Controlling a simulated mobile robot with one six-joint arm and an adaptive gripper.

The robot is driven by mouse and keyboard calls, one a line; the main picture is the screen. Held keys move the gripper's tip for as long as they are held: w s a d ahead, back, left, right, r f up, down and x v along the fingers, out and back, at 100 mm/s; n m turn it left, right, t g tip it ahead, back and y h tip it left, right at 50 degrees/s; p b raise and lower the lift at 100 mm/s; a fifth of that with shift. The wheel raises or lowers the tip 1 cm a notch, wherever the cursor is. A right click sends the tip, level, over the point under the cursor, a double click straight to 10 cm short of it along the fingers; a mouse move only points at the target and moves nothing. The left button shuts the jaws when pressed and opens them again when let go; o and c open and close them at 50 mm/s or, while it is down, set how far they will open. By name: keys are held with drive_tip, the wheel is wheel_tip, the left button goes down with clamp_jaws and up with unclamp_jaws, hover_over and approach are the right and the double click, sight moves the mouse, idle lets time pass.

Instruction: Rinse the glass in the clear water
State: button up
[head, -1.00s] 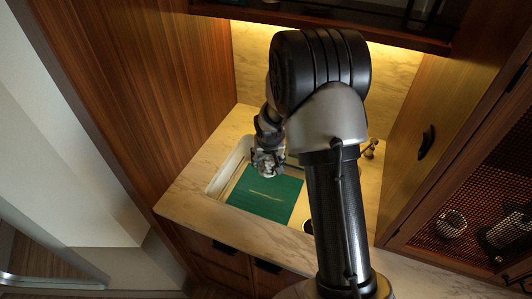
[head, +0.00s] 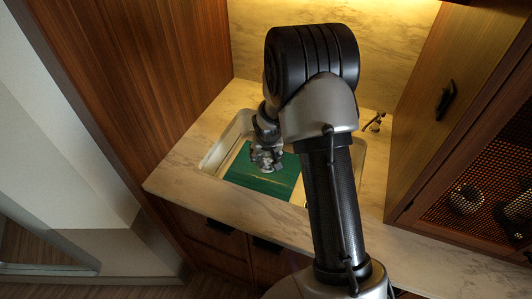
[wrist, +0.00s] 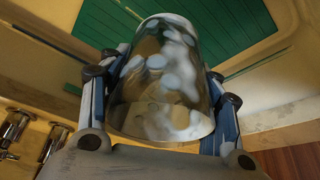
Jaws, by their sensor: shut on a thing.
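A clear glass (wrist: 158,100) with whitish, foam-like patches is held between the two fingers of my gripper (wrist: 167,65). The fingers press its sides. In the head view my gripper (head: 266,160) is over the sink (head: 213,158), above a green surface (head: 270,185); the glass cannot be made out there. The green surface fills much of the sink and shows fine parallel lines in the wrist view (wrist: 245,25). I cannot tell whether it is under water. No water surface is clear in either view.
A pale marble counter (head: 178,172) surrounds the sink. A metal tap (head: 375,122) stands at its right rear. A tall wooden panel (head: 150,70) rises at the left, and a cabinet with a dark handle (head: 446,100) stands at the right. My arm hides the sink's right part.

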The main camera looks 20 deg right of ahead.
wheel_tip(320, 180, down, 8)
drive_tip(key=b, duration=0.8)
drive_tip(key=shift+f, duration=1.45)
drive_tip(key=shift+w+a, duration=0.1)
drive_tip(key=shift+w+a, duration=1.65)
drive_tip(key=shift+w, duration=0.05)
drive_tip(key=shift+s+d, duration=1.75)
drive_tip(key=shift+s, duration=0.05)
wheel_tip(320, 180, up, 22)
drive_tip(key=p, duration=1.9)
drive_tip(key=shift+a, duration=0.1)
